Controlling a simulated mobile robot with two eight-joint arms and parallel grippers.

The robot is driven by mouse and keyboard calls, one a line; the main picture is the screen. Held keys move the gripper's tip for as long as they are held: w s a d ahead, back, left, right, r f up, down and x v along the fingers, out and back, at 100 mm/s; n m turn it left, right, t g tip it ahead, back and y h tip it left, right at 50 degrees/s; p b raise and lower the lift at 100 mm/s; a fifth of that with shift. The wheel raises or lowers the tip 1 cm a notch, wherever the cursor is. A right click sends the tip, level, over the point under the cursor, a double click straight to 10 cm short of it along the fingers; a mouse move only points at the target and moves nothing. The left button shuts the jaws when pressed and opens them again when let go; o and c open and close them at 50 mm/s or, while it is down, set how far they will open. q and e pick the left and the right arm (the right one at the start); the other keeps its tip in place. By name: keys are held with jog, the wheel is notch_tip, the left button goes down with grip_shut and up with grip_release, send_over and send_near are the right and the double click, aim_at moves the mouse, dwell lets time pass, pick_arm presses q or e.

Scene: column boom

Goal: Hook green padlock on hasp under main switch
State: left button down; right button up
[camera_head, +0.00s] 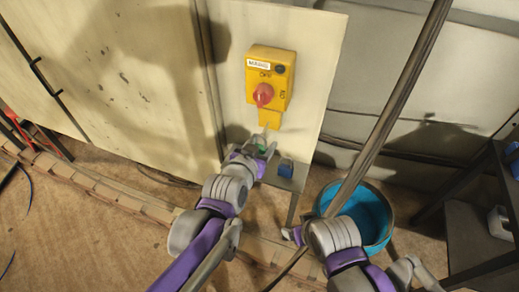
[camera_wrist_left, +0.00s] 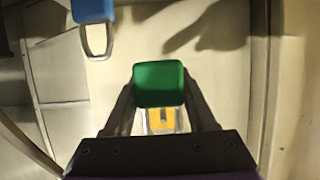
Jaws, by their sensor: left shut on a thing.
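My left gripper (camera_head: 263,147) is shut on the green padlock (camera_wrist_left: 159,84), just below the yellow main switch box (camera_head: 270,75) with its red knob (camera_head: 263,95). In the head view the padlock (camera_head: 259,149) is mostly hidden by the fingers. The yellow hasp (camera_head: 270,118) hangs under the box. In the left wrist view the hasp (camera_wrist_left: 162,117), with a dark slot, shows through the padlock's metal shackle; I cannot tell whether the shackle passes through the slot. My right gripper (camera_head: 293,235) is low beside the pole, mostly hidden; its jaws are unclear.
A blue padlock (camera_head: 286,167) lies on a small grey shelf (camera_head: 298,178) right of my left gripper. A slanted pole (camera_head: 390,105) crosses in front of a blue bucket (camera_head: 371,215). A dark rack (camera_head: 480,220) stands at the right.

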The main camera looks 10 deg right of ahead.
pick_arm(q)
jog(key=shift+w+d+f+b, duration=0.1)
jog(key=shift+w+d+b, duration=0.05)
jog(key=shift+w+d, duration=0.4)
jog(key=shift+w+d+f+b, duration=0.15)
jog(key=shift+w+d, duration=0.2)
jog(key=shift+w, duration=0.4)
jog(key=shift+w+d+f, duration=0.1)
jog(key=shift+w+d, duration=0.05)
jog(key=shift+w, duration=0.1)
jog(key=shift+f+b, duration=0.25)
jog(key=shift+b, duration=0.05)
jog(key=shift+c, duration=0.6)
grip_release()
jog(key=shift+s, duration=0.1)
jog(key=v, duration=1)
jog(key=shift+s+a+p, duration=0.25)
jog(key=shift+a+p, duration=0.05)
jog(key=shift+p, duration=0.05)
